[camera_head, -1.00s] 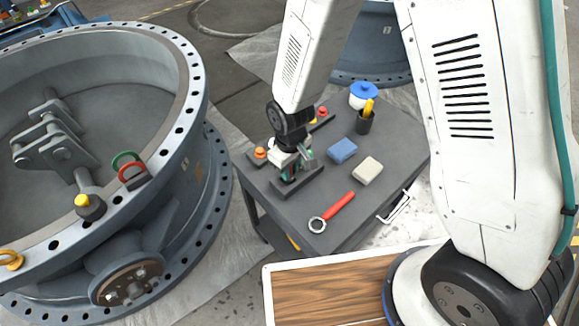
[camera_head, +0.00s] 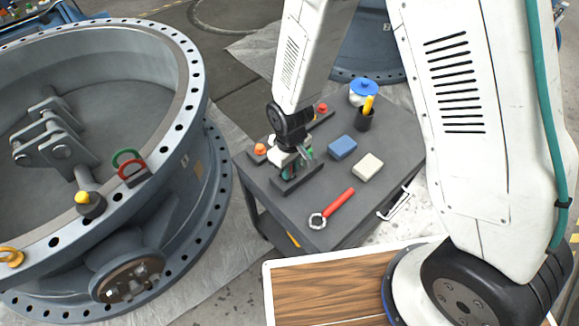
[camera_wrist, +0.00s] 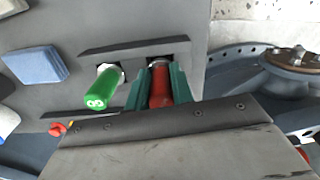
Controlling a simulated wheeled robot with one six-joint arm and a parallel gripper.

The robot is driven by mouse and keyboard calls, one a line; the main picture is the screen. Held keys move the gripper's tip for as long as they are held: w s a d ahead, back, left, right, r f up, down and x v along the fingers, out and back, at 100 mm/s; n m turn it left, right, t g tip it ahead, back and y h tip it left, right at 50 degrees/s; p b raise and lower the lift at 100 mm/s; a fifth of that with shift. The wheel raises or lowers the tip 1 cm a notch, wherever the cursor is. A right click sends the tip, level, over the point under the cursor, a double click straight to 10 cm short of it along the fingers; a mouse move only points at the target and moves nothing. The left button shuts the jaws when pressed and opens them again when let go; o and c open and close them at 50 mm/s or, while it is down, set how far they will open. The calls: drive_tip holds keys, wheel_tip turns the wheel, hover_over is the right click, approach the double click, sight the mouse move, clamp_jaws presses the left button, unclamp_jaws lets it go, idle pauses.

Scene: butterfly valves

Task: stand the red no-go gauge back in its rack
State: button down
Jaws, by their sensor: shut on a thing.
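My gripper (camera_wrist: 161,88) has green-teal fingers closed on both sides of the red no-go gauge (camera_wrist: 160,90). The gauge's far end is at a dark opening in the rack (camera_wrist: 135,47); I cannot tell how deep it sits. The green gauge (camera_wrist: 102,88) stands in the rack just left of the gripper, with a pale metal collar at its base. In the head view my gripper (camera_head: 290,160) is low over the rack (camera_head: 297,181) on the grey cart, and the red gauge is mostly hidden there.
The cart top (camera_head: 285,215) also holds a blue block (camera_head: 342,148), a pale block (camera_head: 368,167), a red-handled wrench (camera_head: 335,207), a dark cup (camera_head: 364,122) and a blue-lidded pot (camera_head: 362,91). A large valve body (camera_head: 190,190) stands close on the left.

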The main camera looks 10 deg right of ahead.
drive_tip(key=shift+f, duration=0.4)
idle(0.4)
drive_tip(key=c, duration=0.7)
unclamp_jaws()
drive_tip(key=shift+o, duration=0.2)
drive_tip(key=shift+r, duration=3.5)
